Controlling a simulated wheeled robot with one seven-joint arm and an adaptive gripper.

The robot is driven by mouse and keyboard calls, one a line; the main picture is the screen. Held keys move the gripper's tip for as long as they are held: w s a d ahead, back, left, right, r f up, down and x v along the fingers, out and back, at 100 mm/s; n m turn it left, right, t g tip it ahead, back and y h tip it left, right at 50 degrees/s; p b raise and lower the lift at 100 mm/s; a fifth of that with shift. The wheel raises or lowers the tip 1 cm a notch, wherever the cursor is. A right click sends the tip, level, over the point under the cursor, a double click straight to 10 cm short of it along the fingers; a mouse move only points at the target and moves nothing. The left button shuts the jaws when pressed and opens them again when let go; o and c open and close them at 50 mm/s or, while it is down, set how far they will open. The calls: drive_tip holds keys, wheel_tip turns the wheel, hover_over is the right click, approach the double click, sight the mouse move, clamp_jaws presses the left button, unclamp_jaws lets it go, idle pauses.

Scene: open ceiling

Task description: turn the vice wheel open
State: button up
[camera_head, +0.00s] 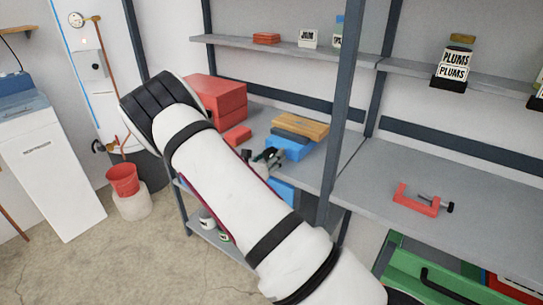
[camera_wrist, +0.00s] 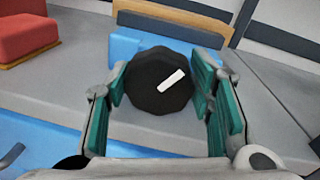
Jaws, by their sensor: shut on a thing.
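The vice wheel (camera_wrist: 146,92) is a dark, many-sided round knob with a white bar mark, in the middle of the wrist view. The mark slants up to the right. My gripper (camera_wrist: 160,78) has its teal-padded fingers on the left and right sides of the wheel and is shut on it. A blue body (camera_wrist: 124,47) shows behind the wheel, partly hidden by it. In the head view my gripper (camera_head: 268,158) is small at the shelf, partly covered by my own arm, and the wheel cannot be made out clearly there.
A blue block with a wooden board (camera_head: 302,127) on top stands just behind my gripper. Red boxes (camera_head: 222,98) stand to the left on the same shelf. A dark upright post (camera_head: 345,100) rises to the right. A red clamp (camera_head: 416,201) lies on the right shelf.

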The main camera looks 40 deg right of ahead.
drive_tip(key=n, duration=0.4)
drive_tip(key=shift+w+n+g+p, duration=0.1)
drive_tip(key=shift+n+g+p, duration=0.2)
drive_tip(key=shift+p, duration=0.05)
idle(0.4)
drive_tip(key=o, duration=1.2)
